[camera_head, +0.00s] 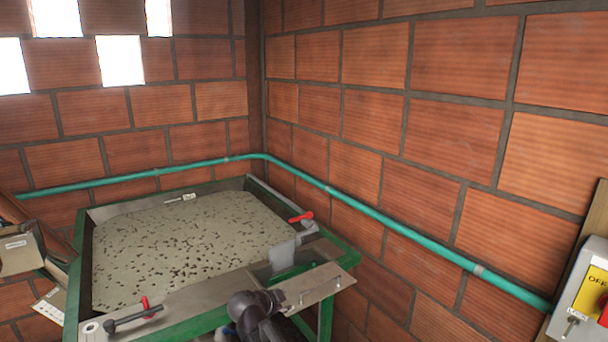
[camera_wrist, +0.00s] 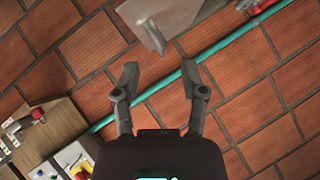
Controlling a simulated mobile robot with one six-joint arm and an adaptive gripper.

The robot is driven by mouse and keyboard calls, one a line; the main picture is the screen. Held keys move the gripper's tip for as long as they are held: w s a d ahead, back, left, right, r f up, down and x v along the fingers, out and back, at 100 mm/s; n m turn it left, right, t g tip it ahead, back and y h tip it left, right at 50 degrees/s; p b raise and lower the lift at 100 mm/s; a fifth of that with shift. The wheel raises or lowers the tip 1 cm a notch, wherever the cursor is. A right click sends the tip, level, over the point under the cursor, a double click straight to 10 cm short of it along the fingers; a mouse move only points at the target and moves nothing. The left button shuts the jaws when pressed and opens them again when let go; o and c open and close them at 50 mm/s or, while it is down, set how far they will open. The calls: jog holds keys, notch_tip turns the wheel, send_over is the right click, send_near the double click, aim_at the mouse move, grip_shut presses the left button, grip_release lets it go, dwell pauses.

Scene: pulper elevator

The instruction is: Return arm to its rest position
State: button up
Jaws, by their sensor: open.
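My gripper (camera_wrist: 161,80) is open and empty in the wrist view, its two dark fingers spread apart in front of the brick wall and the green pipe (camera_wrist: 230,42). The fingers look apart from everything around them. In the head view, a dark joint of my arm (camera_head: 256,308) shows at the bottom, in front of the near edge of the green-framed tank (camera_head: 340,252). My gripper cannot be made out there.
The tank holds speckled grey-beige material (camera_head: 185,245). A grey switch box (camera_head: 590,300) is on the right; control boxes (camera_wrist: 45,165) show lower left in the wrist view. Brick walls enclose the corner.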

jog(key=s+d+f+n+g+y+b, duration=0.1)
jog(key=s+d+f+n+g+y, duration=0.1)
jog(key=d, duration=0.5)
jog(key=s+d+f+n+g+y+b, duration=0.1)
jog(key=s+d+f+n+g+y, duration=0.1)
jog(key=s+d+f+n+g, duration=0.2)
jog(key=s+d+f+n+g+y+b, duration=0.1)
jog(key=s+d+f+n+g+y, duration=0.1)
jog(key=s+d+f+n, duration=0.3)
jog(key=s+d+n+g, duration=0.1)
jog(key=s+d+n, duration=0.2)
jog(key=d, duration=0.4)
jog(key=shift+s+d+f+g, duration=0.25)
jog(key=shift+s+g, duration=0.05)
jog(key=shift+s, duration=0.6)
jog(key=shift+a, duration=0.3)
